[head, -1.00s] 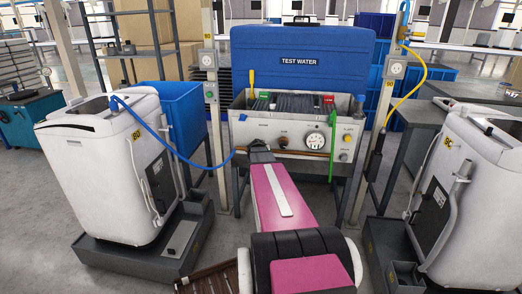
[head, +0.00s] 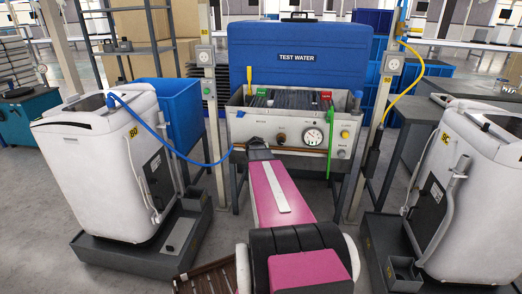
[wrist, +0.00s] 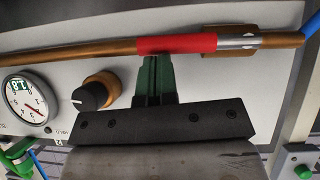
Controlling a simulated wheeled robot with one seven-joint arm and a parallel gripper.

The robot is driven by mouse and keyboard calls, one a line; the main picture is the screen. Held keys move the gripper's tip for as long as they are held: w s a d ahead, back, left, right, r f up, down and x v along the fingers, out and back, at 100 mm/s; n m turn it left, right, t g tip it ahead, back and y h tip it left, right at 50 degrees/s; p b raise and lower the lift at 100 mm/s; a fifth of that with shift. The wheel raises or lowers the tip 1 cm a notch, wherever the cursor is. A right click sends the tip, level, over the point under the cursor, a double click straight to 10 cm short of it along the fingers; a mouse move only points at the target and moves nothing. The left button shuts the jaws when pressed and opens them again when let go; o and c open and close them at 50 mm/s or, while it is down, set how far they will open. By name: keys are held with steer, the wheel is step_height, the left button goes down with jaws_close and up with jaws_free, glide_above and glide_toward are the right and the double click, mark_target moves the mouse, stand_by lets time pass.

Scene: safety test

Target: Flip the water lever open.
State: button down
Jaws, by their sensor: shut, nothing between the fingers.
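In the wrist view, a red sleeve-like handle (wrist: 176,44) lies along a copper-coloured pipe (wrist: 90,50), with a silver fitting (wrist: 237,42) at its right end. It looks like the water lever, in line with the pipe. My gripper (wrist: 158,60) is shut and empty, its green fingers pointing at the red handle from below in this view. The fingertips are at its edge; I cannot tell whether they touch. In the head view, my gripper (head: 259,152) is at the left half of the test panel's front (head: 262,127), and the red handle is hidden there.
A pressure gauge (wrist: 24,110) and a black knob (wrist: 90,97) sit beside my fingers. A blue "TEST WATER" lid (head: 298,75) stands above the panel. White machines stand at left (head: 95,160) and right (head: 470,190). A blue hose (head: 180,150) hangs to the left.

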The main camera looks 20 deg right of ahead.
steer(key=d+r+v, duration=0.1)
steer(key=r+v, duration=0.1)
steer(key=v, duration=1)
steer(key=shift+r, duration=0.25)
steer(key=shift+w, duration=0.15)
